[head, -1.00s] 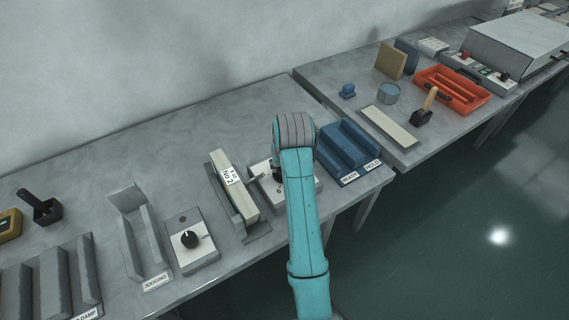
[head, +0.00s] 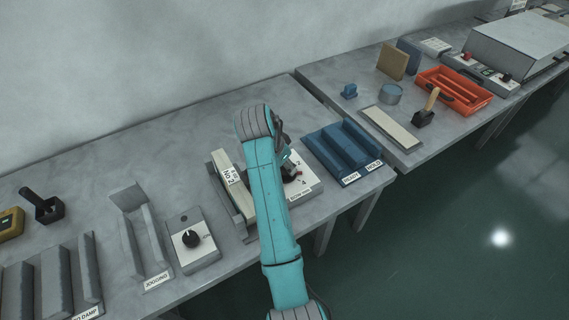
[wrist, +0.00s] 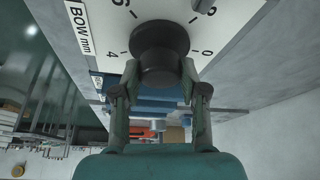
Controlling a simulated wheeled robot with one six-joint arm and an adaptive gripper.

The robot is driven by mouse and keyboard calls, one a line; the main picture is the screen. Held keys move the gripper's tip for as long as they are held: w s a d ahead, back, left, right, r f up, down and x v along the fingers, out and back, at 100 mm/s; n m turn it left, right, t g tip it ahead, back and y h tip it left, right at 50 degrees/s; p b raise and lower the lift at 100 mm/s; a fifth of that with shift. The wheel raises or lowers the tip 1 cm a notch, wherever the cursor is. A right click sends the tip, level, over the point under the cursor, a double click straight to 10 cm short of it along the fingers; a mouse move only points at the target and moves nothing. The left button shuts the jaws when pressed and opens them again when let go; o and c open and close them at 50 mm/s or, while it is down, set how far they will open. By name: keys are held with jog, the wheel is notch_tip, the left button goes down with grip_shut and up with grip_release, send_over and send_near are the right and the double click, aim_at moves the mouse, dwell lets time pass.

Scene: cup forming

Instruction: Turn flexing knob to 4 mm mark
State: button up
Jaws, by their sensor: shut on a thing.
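The flexing knob is a dark round knob (wrist: 160,48) on a white dial plate (wrist: 105,18) in the wrist view. The plate carries a "BOW mm" label and printed numbers, with a 4 left of the knob and a 0 right of it. The knob's pointer cannot be made out. My gripper (wrist: 160,75) is shut on the knob, one finger on each side. In the head view the plate (head: 308,186) stands near the table's front edge, partly behind my arm. My gripper (head: 287,170) is over it, and the knob is mostly hidden there.
A grey fixture with a "No 2" block (head: 228,178) stands close left of the plate. A blue stepped rack (head: 342,152) is close on the right. Further left are a panel with a black knob (head: 191,238) and a grey jogging stand (head: 140,235).

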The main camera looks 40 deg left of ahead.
jog(key=m+h, duration=0.1)
jog(key=m, duration=0.2)
jog(key=m+g+h, duration=0.1)
jog(key=m, duration=0.1)
jog(key=shift+a+m, duration=0.15)
jog(key=shift+m, duration=0.25)
dwell(0.4)
jog(key=o, duration=1.1)
